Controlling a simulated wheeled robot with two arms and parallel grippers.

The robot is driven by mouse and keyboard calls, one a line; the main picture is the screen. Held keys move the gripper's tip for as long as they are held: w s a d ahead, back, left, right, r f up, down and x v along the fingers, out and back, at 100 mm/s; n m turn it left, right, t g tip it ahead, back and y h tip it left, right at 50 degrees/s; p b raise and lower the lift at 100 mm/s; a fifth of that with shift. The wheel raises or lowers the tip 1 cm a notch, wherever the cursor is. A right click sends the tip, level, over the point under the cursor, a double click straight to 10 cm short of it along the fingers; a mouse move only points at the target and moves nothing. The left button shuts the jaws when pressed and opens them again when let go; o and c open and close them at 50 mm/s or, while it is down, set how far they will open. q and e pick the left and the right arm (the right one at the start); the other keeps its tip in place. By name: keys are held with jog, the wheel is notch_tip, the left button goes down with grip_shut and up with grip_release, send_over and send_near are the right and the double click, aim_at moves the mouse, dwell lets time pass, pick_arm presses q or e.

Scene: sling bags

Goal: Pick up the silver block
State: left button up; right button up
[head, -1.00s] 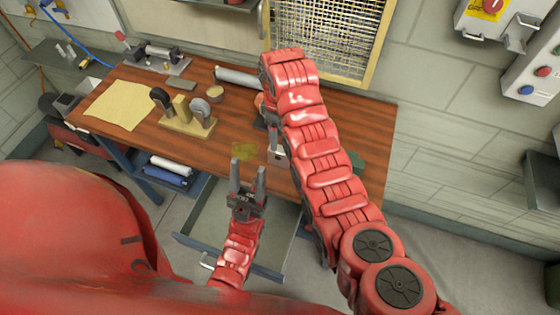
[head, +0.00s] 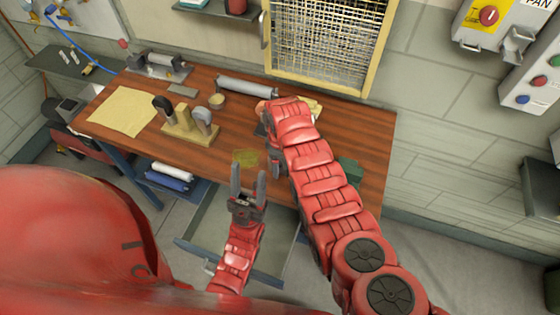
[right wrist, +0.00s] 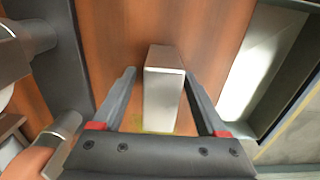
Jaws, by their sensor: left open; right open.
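The silver block (right wrist: 163,95) stands on the brown wooden tabletop in the right wrist view, with a pale front face and a greyer top. My right gripper (right wrist: 159,76) is open, with one finger on each side of the block. Small gaps show between the fingers and the block, so it is not gripped. In the head view my right arm (head: 318,175) hides the block and most of that gripper. My left gripper (head: 248,184) is open and empty, fingers pointing up the picture, by the table's front edge.
The workbench (head: 225,142) also carries a tool stand (head: 187,131), a yellow sheet (head: 124,110), a metal roller (head: 247,87) and a green object (head: 350,169). An open drawer (head: 210,215) juts out below the front edge. A mesh window (head: 328,45) is behind.

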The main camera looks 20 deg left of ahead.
jog(key=shift+f, duration=0.15)
grip_shut()
dwell(0.4)
